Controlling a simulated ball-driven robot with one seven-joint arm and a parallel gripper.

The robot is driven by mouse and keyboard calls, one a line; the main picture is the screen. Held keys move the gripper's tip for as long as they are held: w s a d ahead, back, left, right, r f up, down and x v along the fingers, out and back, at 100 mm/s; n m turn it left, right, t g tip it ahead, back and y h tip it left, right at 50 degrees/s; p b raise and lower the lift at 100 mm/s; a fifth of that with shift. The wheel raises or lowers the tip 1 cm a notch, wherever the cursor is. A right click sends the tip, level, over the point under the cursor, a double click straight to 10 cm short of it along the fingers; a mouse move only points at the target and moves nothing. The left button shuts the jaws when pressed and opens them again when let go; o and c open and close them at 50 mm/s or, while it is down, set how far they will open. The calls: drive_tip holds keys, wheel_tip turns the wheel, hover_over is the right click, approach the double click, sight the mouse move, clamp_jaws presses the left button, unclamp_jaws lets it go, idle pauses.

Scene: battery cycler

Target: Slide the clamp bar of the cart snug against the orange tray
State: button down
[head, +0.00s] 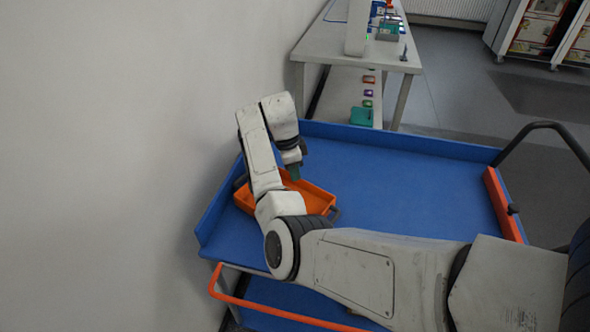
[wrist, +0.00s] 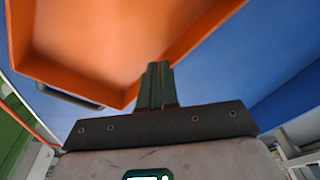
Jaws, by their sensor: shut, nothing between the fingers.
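The orange tray (head: 316,197) lies on the left part of the blue cart top (head: 415,185), with dark handles at its ends. The clamp bar (head: 503,205), an orange bar with a dark knob, stands along the cart's right side. A wide stretch of blue surface separates it from the tray. My gripper (head: 295,173) points down at the tray's far edge. In the wrist view my gripper (wrist: 157,68) is shut and empty, its fingers overlapping the edge of the orange tray (wrist: 100,45). I cannot tell whether they touch it. My arm hides part of the tray and the cart's near side.
A white wall (head: 110,150) runs close along the cart's left side. A bench (head: 345,50) with small devices stands behind the cart. A black handle (head: 548,124) rises at the cart's right, and an orange rail (head: 270,308) runs along the near side. The cart top between tray and bar is clear.

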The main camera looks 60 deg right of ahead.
drive_tip(key=shift+s+p, duration=0.15)
drive_tip(key=shift+p, duration=0.15)
drive_tip(key=w+a+b, duration=0.3)
drive_tip(key=w+a, duration=0.4)
drive_tip(key=shift+w+a, duration=0.25)
drive_tip(key=shift+w, duration=0.15)
drive_tip(key=shift+w+a, duration=0.4)
drive_tip(key=shift+a, duration=0.05)
